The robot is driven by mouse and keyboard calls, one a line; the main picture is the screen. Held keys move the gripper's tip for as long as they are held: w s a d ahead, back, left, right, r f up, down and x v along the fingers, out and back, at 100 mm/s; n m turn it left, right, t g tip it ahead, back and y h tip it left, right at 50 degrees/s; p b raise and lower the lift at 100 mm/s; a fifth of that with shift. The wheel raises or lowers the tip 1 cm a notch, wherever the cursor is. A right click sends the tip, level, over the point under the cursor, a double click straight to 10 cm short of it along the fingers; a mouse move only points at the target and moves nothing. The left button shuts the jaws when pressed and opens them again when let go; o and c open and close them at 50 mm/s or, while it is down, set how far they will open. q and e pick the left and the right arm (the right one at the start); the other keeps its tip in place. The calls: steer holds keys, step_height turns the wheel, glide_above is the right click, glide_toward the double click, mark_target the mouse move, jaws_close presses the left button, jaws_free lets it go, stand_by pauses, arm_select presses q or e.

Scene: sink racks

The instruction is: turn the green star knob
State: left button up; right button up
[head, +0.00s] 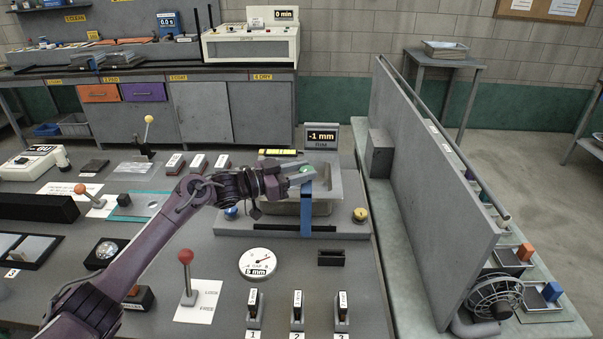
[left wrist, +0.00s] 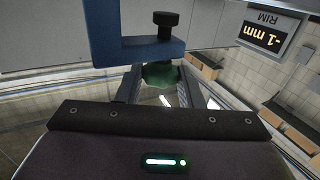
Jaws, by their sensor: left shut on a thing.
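The green star knob (head: 305,169) sits at the top of a blue clamp (head: 306,199) on the sink unit. My left gripper (head: 303,172) reaches in from the left and is shut on the knob. In the left wrist view the knob (left wrist: 161,75) is between the two fingers, just below the blue clamp (left wrist: 135,50) with its black screw (left wrist: 165,24). Parts of the knob are hidden by the fingers. A display (head: 321,137) behind it reads -1 mm. My right gripper is not in view.
A blue knob (head: 231,213) and a yellow knob (head: 360,215) flank the sink unit's front. A round gauge (head: 258,263) and a red-ball lever (head: 186,257) stand nearer. A tall grey partition (head: 432,175) rises to the right.

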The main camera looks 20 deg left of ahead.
arm_select(q)
steer(key=shift+r, duration=0.1)
steer(key=o, duration=1)
steer(key=shift+c, duration=0.2)
steer(key=shift+s+a, duration=0.3)
steer(key=shift+a, duration=0.1)
steer(key=b+v, duration=0.2)
steer(key=v, duration=0.4)
steer(key=shift+s+a, duration=0.25)
steer(key=shift+s, duration=0.05)
steer(key=shift+r, duration=0.1)
